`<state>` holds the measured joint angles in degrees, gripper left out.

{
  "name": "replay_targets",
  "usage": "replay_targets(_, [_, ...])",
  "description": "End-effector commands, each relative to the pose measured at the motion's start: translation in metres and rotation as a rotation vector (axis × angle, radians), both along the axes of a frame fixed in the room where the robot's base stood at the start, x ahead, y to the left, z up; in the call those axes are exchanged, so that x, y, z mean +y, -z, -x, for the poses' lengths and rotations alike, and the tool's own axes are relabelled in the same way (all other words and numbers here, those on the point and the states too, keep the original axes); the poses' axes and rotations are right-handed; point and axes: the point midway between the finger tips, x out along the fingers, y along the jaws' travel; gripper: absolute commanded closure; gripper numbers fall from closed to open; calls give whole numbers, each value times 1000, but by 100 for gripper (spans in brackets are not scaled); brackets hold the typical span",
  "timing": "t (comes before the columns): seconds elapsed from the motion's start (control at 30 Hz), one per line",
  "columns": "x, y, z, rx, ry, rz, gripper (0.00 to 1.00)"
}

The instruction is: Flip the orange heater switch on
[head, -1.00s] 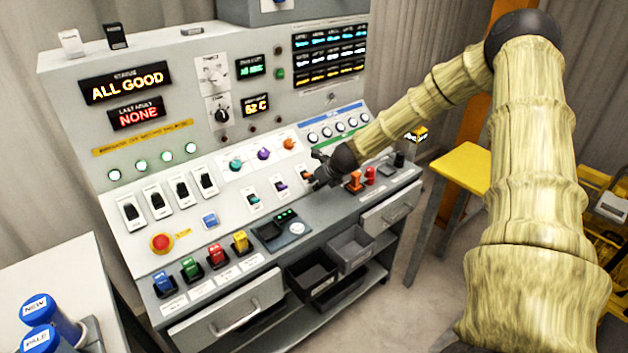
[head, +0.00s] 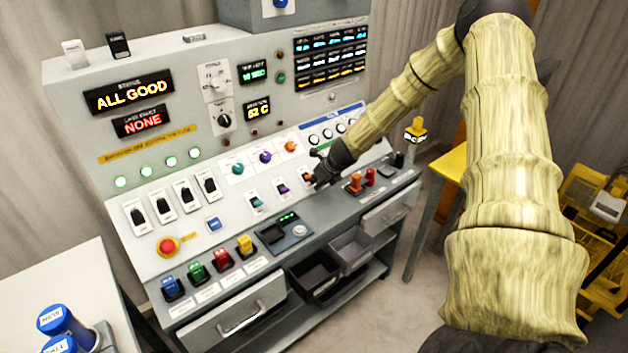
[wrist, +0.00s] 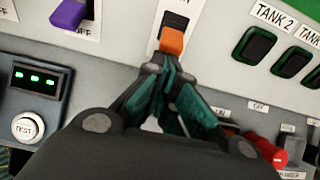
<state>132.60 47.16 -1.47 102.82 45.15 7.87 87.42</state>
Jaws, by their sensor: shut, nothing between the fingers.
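The orange heater switch (wrist: 172,41) is a small orange lever on a white plate, near the top middle of the wrist view. Its lever sits at the lower end of its dark slot, by partly covered lettering. In the head view the orange switch (head: 307,177) shows at the right end of a row of small levers, partly hidden by my gripper. My gripper (wrist: 160,66) is shut and empty. Its fingertips are just below the orange lever, very close to it; I cannot tell whether they touch.
A purple lever (wrist: 68,14) is left of the orange one. A test button (wrist: 26,127) is at lower left. Dark tank switches (wrist: 255,47) are at upper right. A red knob (wrist: 268,150) and another orange handle (head: 355,181) stand on the ledge.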

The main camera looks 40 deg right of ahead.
Motion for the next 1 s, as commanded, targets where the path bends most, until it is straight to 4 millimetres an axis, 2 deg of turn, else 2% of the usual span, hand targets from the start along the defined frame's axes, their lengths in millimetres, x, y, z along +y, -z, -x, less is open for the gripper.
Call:
replay_targets(0.43, [-14, -14, 8, -1, 19, 0, 100])
replay_targets(1.0, [-14, -23, 6, -1, 19, 0, 100])
